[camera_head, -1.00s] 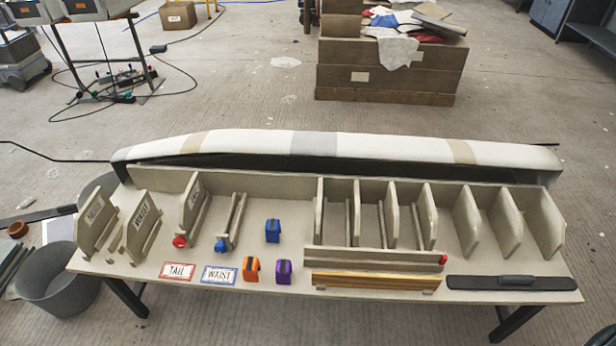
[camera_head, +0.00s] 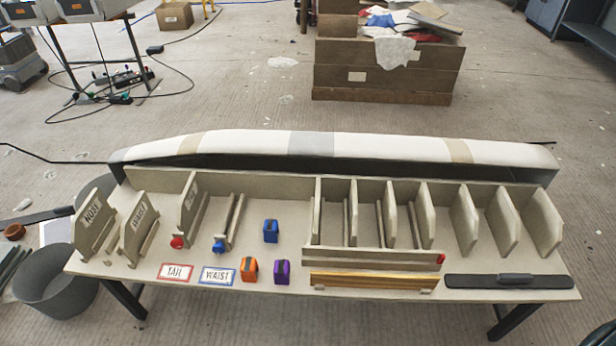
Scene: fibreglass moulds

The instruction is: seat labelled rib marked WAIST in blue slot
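The rib marked WAIST (camera_head: 139,230) stands upright at the left of the table, to the right of a rib marked NOSE (camera_head: 94,222). A third rib (camera_head: 188,208), its lettering too small to read surely, stands in the slot with the red knob (camera_head: 177,241). The slot with the blue knob (camera_head: 219,245) is just to its right, between two thin rails (camera_head: 236,218), and looks empty. A blue-bordered WAIST card (camera_head: 217,276) and a red-bordered TAIL card (camera_head: 175,272) lie in front of these slots. Neither gripper is in view.
Blue (camera_head: 271,231), orange (camera_head: 249,270) and purple (camera_head: 282,272) clamp-like blocks stand mid-table. Several fixed ribs (camera_head: 464,220) fill the right side. A wooden strip (camera_head: 373,282) and a black-handled tool (camera_head: 510,281) lie along the front. A long pale mould (camera_head: 330,145) runs behind.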

